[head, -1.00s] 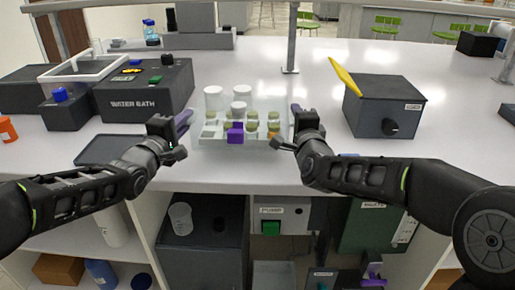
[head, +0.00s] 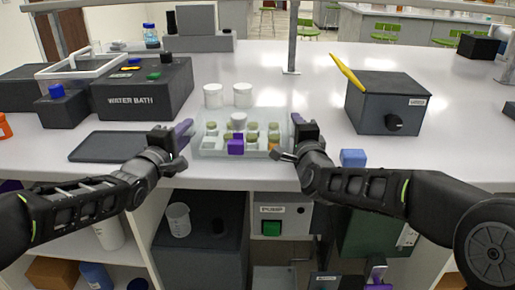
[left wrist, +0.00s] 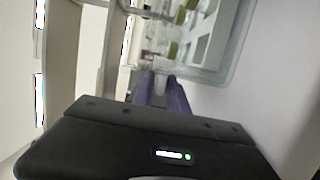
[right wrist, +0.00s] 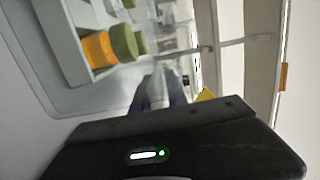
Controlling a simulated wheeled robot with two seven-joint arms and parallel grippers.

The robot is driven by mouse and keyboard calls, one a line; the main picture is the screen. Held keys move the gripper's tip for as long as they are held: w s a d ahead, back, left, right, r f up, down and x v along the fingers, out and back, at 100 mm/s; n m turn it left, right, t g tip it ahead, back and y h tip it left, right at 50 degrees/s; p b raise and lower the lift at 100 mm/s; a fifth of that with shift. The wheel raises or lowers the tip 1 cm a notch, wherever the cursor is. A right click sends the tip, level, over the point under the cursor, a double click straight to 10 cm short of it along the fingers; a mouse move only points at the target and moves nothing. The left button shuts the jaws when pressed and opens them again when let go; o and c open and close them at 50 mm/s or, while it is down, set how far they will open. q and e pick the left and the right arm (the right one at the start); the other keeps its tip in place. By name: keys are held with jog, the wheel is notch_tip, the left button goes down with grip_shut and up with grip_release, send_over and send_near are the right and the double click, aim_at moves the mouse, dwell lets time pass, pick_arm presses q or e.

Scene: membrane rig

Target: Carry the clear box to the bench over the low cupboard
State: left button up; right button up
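The clear box (head: 205,152) is an open see-through tray on the white bench, or just above it; I cannot tell which. It holds several green-topped vials, a white-capped jar (head: 238,121), a purple block (head: 236,146) and an orange piece (head: 274,143). My left gripper (head: 184,135) is at its left end and my right gripper (head: 297,134) at its right end. In the left wrist view its fingers (left wrist: 162,88) close on a pale clear part by the box wall. The right wrist view shows the right fingers (right wrist: 159,88) likewise. The grips are partly blurred.
Two white jars (head: 213,95) (head: 243,95) stand just behind the box. A dark flat tray (head: 115,147) and the water bath (head: 140,95) are left. A dark box with a knob (head: 388,105) and a blue cube (head: 353,157) are right. Shelves lie below the bench's front edge.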

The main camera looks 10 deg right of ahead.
pick_arm(q)
jog(key=shift+o, duration=1.1)
pick_arm(e)
jog(key=shift+o, duration=1.1)
pick_arm(q)
jog(key=v, duration=1.2)
pick_arm(e)
jog(key=shift+s, duration=0.1)
jog(key=s, duration=1.2)
jog(key=shift+a, duration=0.1)
pick_arm(q)
jog(key=shift+s, duration=0.15)
